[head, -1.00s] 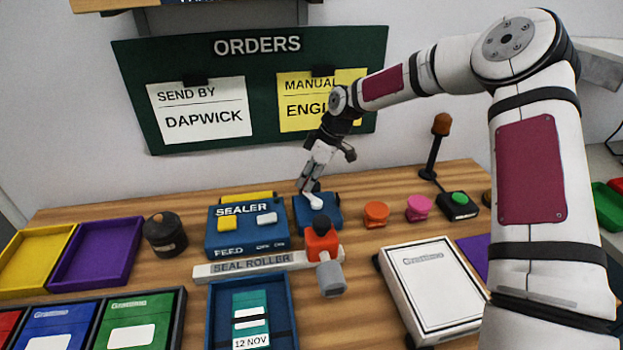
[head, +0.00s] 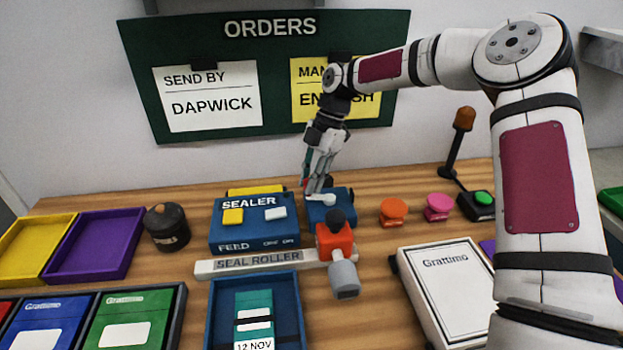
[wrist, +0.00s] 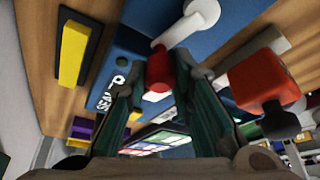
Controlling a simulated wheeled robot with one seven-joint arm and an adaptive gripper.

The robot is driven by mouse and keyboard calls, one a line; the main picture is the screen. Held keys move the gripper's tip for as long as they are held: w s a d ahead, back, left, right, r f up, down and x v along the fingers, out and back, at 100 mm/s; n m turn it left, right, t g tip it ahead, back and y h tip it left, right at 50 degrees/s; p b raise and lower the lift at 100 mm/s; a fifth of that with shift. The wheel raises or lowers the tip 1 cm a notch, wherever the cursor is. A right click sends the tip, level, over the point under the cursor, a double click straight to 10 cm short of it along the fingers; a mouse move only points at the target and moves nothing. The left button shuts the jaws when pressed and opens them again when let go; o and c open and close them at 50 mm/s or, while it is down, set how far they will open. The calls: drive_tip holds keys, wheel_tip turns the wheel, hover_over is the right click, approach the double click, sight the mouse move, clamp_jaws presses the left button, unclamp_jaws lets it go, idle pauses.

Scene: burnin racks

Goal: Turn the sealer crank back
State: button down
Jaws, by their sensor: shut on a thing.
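The sealer (head: 255,238) is a blue box with a yellow and a white button, on the wooden table. Just right of it stands a smaller blue block (head: 343,211) that carries the white crank (head: 322,199). The crank has a white arm and hub (wrist: 187,26) and a red knob (wrist: 158,72) in the wrist view. My gripper (head: 317,189) is over the crank, with its fingers on either side of the red knob. In the wrist view my gripper (wrist: 163,80) is shut on this knob. In the head view the knob is mostly hidden by the fingers.
A red-orange block with a dark knob and grey end (head: 335,243) stands close in front of the crank, on the seal roller (head: 265,262). Orange (head: 393,212) and pink (head: 438,207) buttons stand to the right. A blue tray (head: 215,315) is in front.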

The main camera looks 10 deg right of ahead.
drive_tip(key=shift+s+a+n+g+h+b, duration=0.1)
drive_tip(key=shift+s+n+g+h+b, duration=0.35)
drive_tip(key=shift+n, duration=0.65)
drive_tip(key=shift+s, duration=0.15)
drive_tip(key=c, duration=1.4)
unclamp_jaws()
drive_tip(key=shift+o, duration=0.2)
drive_tip(key=v, duration=1.2)
drive_tip(key=shift+s, duration=0.2)
